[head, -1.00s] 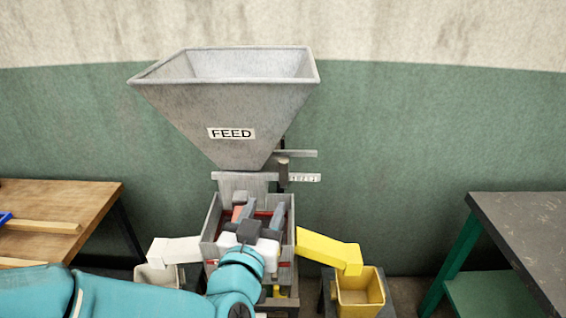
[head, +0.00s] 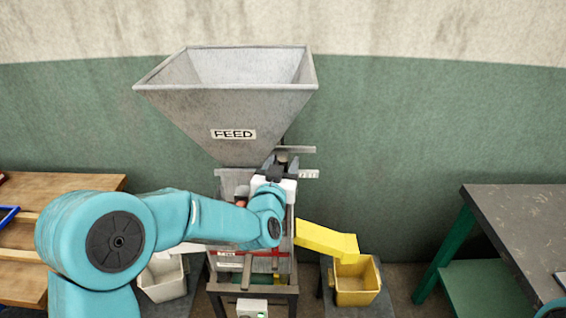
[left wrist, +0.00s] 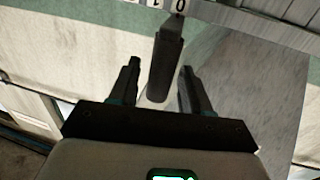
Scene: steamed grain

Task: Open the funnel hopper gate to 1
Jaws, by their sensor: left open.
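The grey funnel hopper (head: 232,115), labelled FEED, stands in the middle of the head view. Its gate slide bar (head: 300,150) sticks out to the right of the spout, with a numbered scale plate (head: 309,174) below it. My left gripper (head: 284,165) is at the gate, just below the bar, and hides the handle there. In the left wrist view, the dark gate handle (left wrist: 166,65) lies between the two fingers of the open gripper (left wrist: 160,72). A gap shows on each side. The 0 of the scale (left wrist: 180,6) is right by the handle's end. My right gripper is not seen.
A yellow chute (head: 325,238) leads to a yellow bin (head: 357,283) on the right. A white bin (head: 162,278) stands on the left, partly behind my left arm. A wooden bench (head: 60,190) is at left, a dark-topped table (head: 515,215) at right.

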